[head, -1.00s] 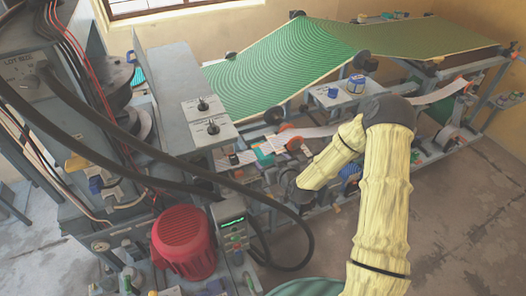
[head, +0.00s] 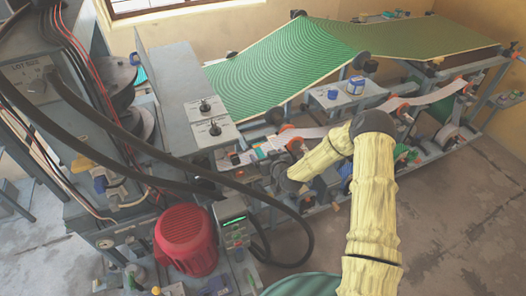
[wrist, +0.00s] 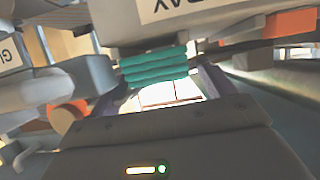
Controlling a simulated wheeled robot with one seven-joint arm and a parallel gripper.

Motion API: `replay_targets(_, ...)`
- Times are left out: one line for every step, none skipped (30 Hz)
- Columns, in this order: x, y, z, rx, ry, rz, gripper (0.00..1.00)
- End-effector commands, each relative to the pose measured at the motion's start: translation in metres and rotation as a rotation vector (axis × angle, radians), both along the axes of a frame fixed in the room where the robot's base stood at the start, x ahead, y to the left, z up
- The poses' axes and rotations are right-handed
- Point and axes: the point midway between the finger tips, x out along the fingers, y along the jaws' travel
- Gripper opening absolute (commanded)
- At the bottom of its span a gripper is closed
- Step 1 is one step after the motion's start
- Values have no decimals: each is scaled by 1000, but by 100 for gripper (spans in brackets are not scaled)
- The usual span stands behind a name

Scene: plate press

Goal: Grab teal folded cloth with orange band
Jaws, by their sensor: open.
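A teal folded cloth (wrist: 153,66) shows in the wrist view as a stack of soft folds, just beyond my gripper and under a grey edge with a printed label. No orange band can be made out on it there. My gripper (wrist: 160,92) is open, with one purple-grey finger on either side below the cloth. I cannot tell whether the fingers touch it. In the head view my gripper is hard to make out among the machine parts at the end of my yellow-sleeved arm, and I cannot identify the cloth with certainty.
A red motor (head: 186,240) and thick black cables stand left of my arm. The green striped belt (head: 290,65) runs behind. In the wrist view an orange block (wrist: 290,24) is at upper right and grey machine parts crowd both sides. Bare floor lies at right.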

Motion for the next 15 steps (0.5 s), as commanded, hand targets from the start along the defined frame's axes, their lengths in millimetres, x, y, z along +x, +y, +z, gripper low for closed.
replay_targets(5, 3, -1, 1, 1, 1, 82)
replay_targets(7, 4, -2, 0, 0, 1, 82)
replay_targets(10, 5, -3, 0, -1, 0, 82)
replay_targets(12, 5, -4, 0, -1, 0, 82)
replay_targets(12, 6, -5, 0, 0, 1, 82)
replay_targets(13, 6, -6, 0, 0, 1, 82)
replay_targets(14, 6, -6, 0, 0, 1, 82)
replay_targets(14, 6, -6, 0, 0, 1, 82)
replay_targets(14, 6, -6, 0, 0, 1, 82)
replay_targets(14, 6, -6, 0, 0, 1, 82)
replay_targets(14, 6, -6, 0, 0, 1, 82)
replay_targets(13, 6, -6, 0, 0, 1, 82)
replay_targets(13, 6, -6, 0, 0, 1, 82)
replay_targets(13, 6, -6, 0, 0, 1, 82)
replay_targets(14, 6, -6, 0, 0, 1, 82)
